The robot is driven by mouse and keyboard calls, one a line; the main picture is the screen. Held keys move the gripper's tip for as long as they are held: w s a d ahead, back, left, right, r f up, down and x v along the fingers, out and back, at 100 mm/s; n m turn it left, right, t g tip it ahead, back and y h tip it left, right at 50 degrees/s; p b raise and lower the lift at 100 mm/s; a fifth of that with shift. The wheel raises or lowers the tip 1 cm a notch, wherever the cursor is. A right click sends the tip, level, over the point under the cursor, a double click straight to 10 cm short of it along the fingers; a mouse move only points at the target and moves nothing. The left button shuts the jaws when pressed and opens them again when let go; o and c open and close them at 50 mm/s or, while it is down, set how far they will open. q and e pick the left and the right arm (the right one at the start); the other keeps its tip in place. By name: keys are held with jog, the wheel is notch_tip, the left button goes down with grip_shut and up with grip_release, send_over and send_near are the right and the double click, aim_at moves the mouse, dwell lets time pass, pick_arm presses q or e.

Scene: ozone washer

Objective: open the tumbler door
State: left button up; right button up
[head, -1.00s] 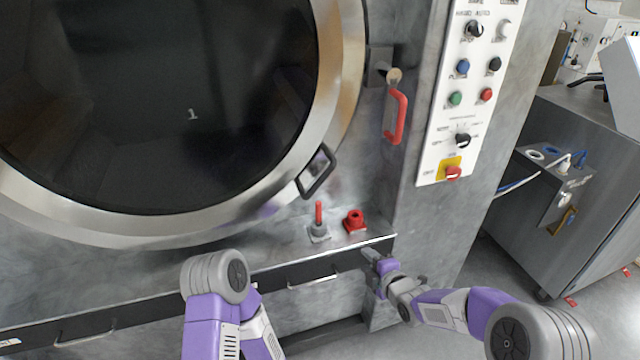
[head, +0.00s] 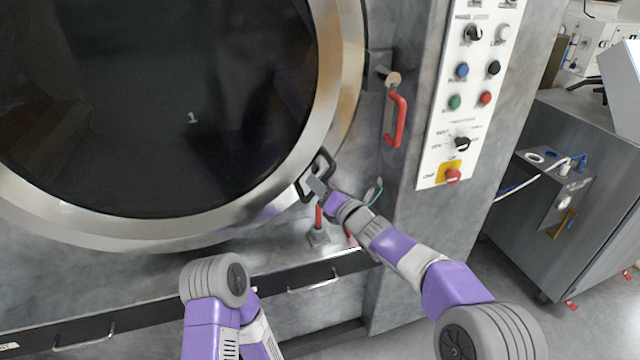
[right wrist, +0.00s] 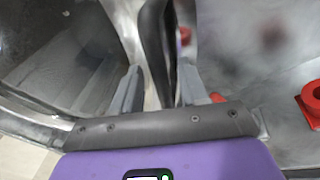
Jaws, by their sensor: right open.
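The round tumbler door (head: 342,60) has a wide metal rim and dark glass and looks shut in the head view. A black loop handle (head: 329,163) sits on its lower right rim, partly hidden by my right gripper (head: 315,187). In the right wrist view the open fingers (right wrist: 158,75) stand on either side of the black handle bar (right wrist: 155,35). I cannot tell whether either finger touches it. A red handle (head: 397,120) hangs beside the rim, below a metal latch block (head: 380,70). My left gripper is out of view.
A red-tipped lever (head: 318,222) stands on the ledge below the door, close to my right arm. A red fitting (right wrist: 312,100) lies right of the gripper. A control panel (head: 455,110) is on the right. Free floor lies at far right.

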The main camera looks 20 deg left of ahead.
jog(key=shift+w+a, duration=0.35)
grip_shut()
